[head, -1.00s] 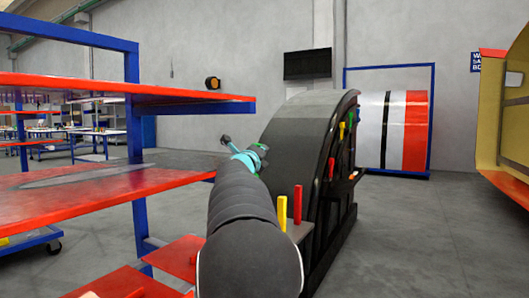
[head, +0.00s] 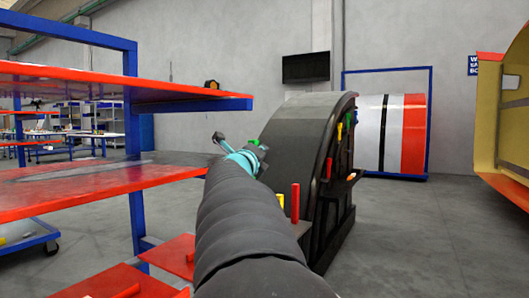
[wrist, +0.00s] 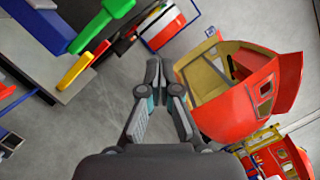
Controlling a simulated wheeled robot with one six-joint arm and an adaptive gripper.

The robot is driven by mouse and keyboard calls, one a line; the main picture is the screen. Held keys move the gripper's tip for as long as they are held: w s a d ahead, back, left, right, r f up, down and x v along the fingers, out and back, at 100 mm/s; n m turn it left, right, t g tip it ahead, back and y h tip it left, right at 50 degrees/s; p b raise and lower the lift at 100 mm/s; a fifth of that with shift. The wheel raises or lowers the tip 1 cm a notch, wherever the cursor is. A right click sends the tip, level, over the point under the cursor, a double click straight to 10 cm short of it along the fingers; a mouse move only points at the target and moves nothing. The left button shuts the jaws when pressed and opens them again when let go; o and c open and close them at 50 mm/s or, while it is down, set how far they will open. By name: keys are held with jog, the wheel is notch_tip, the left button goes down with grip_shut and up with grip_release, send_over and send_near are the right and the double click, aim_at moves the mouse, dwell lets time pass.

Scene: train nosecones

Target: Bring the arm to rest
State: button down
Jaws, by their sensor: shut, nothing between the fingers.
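My gripper (wrist: 160,82) shows in the wrist view with its two grey fingers close together at the tips and nothing between them. It hangs clear over grey floor. In the head view my dark, sleeved arm reaches forward from the bottom, past the red shelf rack (head: 90,182) on the left. Its teal wrist end is in front of the dark curved tool stand (head: 300,130). The gripper fingers are too small to make out there.
The stand carries coloured tools, including a red one (head: 295,203). A red-and-yellow nosecone shell (wrist: 240,85) lies to the right in the wrist view. A red-and-white cylinder (head: 400,130) stands in a blue frame by the wall.

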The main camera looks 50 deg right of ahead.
jog(key=shift+a, duration=0.1)
dwell(0.7)
jog(key=w+a+f+n+t+y, duration=0.6)
jog(key=f+n, duration=0.3)
jog(key=n, duration=0.4)
jog(key=w+a+f+n+g+y, duration=0.1)
jog(key=a+f+n+y, duration=0.6)
jog(key=a+f+n, duration=0.45)
jog(key=s+a+f+n+g+y, duration=0.1)
jog(key=s+a+f+n+g, duration=0.1)
jog(key=s+a+f+n, duration=0.3)
jog(key=s+a+f+n+g+y, duration=0.2)
jog(key=s+a+f+n, duration=0.2)
jog(key=s+a, duration=0.6)
jog(key=s+a+f+n+g+y, duration=0.2)
jog(key=s+a+f+n, duration=0.3)
jog(key=a, duration=0.9)
jog(key=s+f, duration=0.1)
jog(key=s, duration=0.2)
jog(key=shift+s+f+n, duration=0.15)
jog(key=shift+f+n, duration=0.2)
jog(key=shift+f, duration=0.05)
